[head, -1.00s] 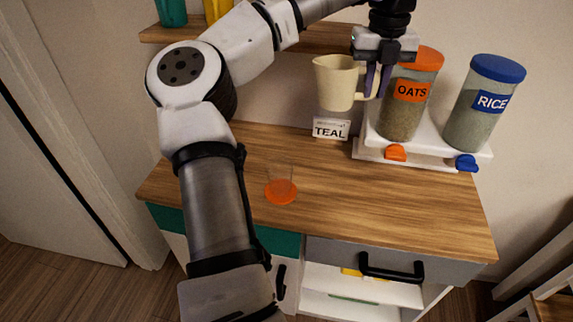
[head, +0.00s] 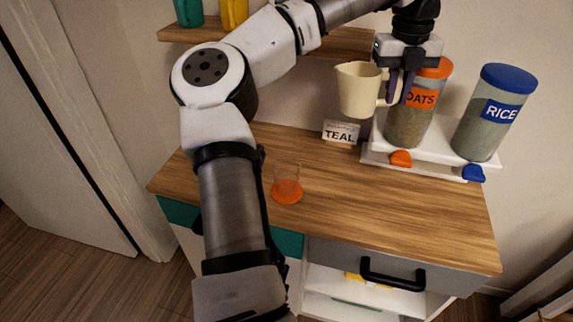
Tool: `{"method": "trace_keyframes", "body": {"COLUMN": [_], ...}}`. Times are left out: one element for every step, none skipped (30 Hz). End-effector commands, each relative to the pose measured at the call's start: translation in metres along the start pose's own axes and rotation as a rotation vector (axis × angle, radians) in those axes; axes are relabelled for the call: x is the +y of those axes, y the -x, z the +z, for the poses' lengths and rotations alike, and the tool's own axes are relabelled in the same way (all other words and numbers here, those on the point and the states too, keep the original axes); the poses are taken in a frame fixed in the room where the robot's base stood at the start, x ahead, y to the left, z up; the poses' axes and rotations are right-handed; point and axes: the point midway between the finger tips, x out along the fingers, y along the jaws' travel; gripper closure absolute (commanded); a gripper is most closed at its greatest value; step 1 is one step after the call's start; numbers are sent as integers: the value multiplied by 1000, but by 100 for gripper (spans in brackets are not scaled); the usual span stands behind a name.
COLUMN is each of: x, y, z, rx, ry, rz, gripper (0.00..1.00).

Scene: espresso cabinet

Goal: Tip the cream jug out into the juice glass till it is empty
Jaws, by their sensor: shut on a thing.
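The cream jug (head: 359,91) is pale cream with a handle on its right and a spout on its upper left. My gripper (head: 397,92) is shut on the jug's handle and holds the jug in the air, roughly upright, above the back of the counter. What is inside the jug is hidden. The juice glass (head: 287,186) is a clear glass with orange at its bottom. It stands on the wooden counter (head: 400,217), lower left of the jug and well apart from it.
A white dispenser stand (head: 428,159) at the back right holds an oats jar (head: 407,128) and a rice jar (head: 483,124); the oats jar is close behind my gripper. A TEAL card (head: 340,133) stands below the jug. A shelf (head: 345,43) is behind. The counter's middle is clear.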

Motion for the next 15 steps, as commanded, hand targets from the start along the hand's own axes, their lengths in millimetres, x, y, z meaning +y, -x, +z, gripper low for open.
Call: {"method": "trace_keyframes", "body": {"x": [2, 3, 5, 6, 7, 9, 10, 11, 13, 14, 15, 16, 17, 18, 19], "y": [-3, -4, -6, -7, -9, -12, -14, -15, -17, -23, -34, -48, -56, -65, -76], "z": [0, 1, 1, 1, 1, 2, 2, 2, 2, 2, 2, 2, 2, 3, 3], "rx": [5, 8, 11, 13, 16, 22, 24, 27, 30, 34, 37, 40, 41, 42, 44], "ry": [1, 2, 2, 2, 2, 3, 2, 1, 2, 3, 1, 0, 1, 1, 1], "rz": [-16, -27, -43, -58, -72, -92, -107, -123, -142, -154, -159, -168, -177, -184, -195], "gripper": [100, 100, 100, 100, 100, 100, 100, 100, 100, 100, 100, 100, 100, 100, 100]}}
